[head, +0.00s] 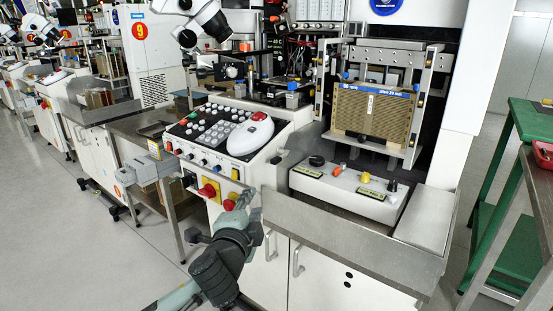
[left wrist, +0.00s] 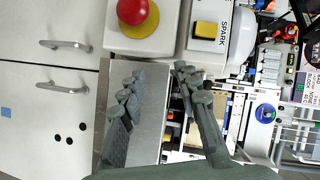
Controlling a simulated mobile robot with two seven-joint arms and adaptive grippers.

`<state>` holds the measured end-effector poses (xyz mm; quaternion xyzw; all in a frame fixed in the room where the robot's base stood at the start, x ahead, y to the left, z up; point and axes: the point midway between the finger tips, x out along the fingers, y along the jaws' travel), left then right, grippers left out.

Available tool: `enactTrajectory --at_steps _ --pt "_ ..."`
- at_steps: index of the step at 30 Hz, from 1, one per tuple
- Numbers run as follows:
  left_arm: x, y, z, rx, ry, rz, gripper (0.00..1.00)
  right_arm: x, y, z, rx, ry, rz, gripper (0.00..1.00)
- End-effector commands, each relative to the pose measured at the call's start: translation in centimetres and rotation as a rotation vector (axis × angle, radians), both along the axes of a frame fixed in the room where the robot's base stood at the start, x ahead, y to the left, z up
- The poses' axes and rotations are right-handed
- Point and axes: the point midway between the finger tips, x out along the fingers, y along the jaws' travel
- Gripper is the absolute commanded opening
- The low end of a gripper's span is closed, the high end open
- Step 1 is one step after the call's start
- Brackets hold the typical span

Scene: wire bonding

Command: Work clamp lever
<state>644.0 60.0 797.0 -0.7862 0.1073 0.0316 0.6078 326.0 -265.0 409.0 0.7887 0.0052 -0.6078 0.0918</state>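My left gripper (head: 243,200) is in front of the machine's control panel, near the red stop button (head: 208,190). In the left wrist view its two fingers (left wrist: 158,82) are spread apart with nothing between them. A red button on a yellow base (left wrist: 135,15) is just beyond the left finger in that view. A white control box (head: 345,190) to the right carries a black knob (head: 317,160), an orange one (head: 340,168), a yellow one (head: 366,178) and a small black lever-like part (head: 391,186). I cannot tell which part is the clamp lever. My right gripper is not in view.
A sloped button panel with a white mouse-like device (head: 250,134) is behind the gripper. A brown block in a metal frame (head: 372,112) stands behind the control box. A steel tray edge (head: 350,235) runs along the front. A green table (head: 530,120) is at right.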

Motion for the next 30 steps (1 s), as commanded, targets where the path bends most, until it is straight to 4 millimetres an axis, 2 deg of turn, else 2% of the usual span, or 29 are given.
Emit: enactTrajectory --at_steps 1,3,7,11,24,30 --pt "0.5 -0.9 2.2 0.062 -0.065 -0.036 0.32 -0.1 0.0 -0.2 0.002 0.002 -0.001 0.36" --pt "0.8 -1.9 4.3 0.133 -0.133 -0.075 0.32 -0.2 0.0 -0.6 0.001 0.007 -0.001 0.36" --pt "1.0 -3.1 6.4 0.214 -0.211 -0.117 0.32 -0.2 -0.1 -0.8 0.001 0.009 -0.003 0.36" --pt "1.6 -3.5 6.9 0.235 -0.229 -0.127 0.32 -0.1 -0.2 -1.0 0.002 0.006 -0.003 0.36" --pt "7.7 -5.0 6.8 0.231 -0.227 -0.125 0.32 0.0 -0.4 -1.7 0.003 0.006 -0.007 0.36" --pt "8.5 -5.2 6.8 0.230 -0.226 -0.127 0.32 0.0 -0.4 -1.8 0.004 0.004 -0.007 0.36"
